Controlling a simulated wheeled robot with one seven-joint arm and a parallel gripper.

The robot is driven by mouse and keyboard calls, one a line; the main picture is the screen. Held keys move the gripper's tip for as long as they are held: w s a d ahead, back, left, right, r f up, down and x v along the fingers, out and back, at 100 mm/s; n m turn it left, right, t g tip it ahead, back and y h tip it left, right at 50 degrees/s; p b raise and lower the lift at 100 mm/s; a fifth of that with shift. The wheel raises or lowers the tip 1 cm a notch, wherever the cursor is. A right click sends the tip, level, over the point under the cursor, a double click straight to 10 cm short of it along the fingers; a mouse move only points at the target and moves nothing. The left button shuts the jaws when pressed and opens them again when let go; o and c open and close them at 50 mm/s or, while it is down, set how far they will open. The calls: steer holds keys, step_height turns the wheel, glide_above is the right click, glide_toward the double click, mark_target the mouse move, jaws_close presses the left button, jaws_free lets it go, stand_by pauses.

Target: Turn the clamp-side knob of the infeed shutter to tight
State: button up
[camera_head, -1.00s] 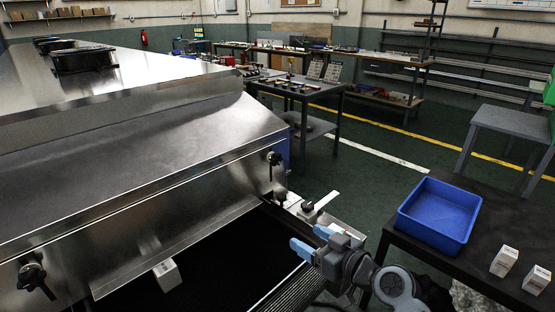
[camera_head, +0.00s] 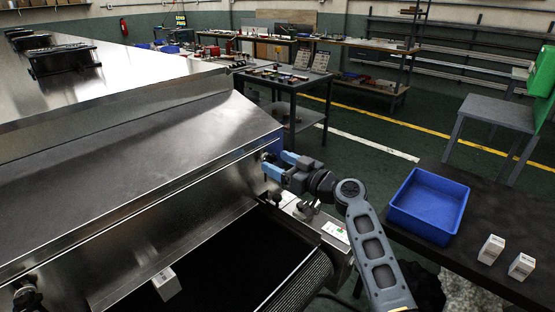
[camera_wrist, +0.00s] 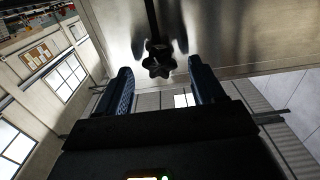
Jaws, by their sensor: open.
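The infeed shutter (camera_head: 150,258) is a steel flap on the front of the dryer, with a black knob at each end. The right-end knob (camera_head: 267,157) is partly hidden by my gripper (camera_head: 277,165). In the wrist view this knob (camera_wrist: 158,62) is a dark star shape on a stem, lying ahead of and between the blue fingers of my gripper (camera_wrist: 160,72). The fingers are open and apart, and no contact with the knob shows. The left-end knob (camera_head: 27,297) is at the lower left. No label shows which knob is clamp-side.
The dark conveyor belt (camera_head: 245,262) runs under the shutter, with a white carton (camera_head: 166,283) on it. A small black knob (camera_head: 277,197) sits on the side rail below my gripper. A blue bin (camera_head: 428,203) and white cartons (camera_head: 491,249) stand on the right table.

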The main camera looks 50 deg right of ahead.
steer(key=shift+w, duration=0.5)
steer(key=c, duration=1)
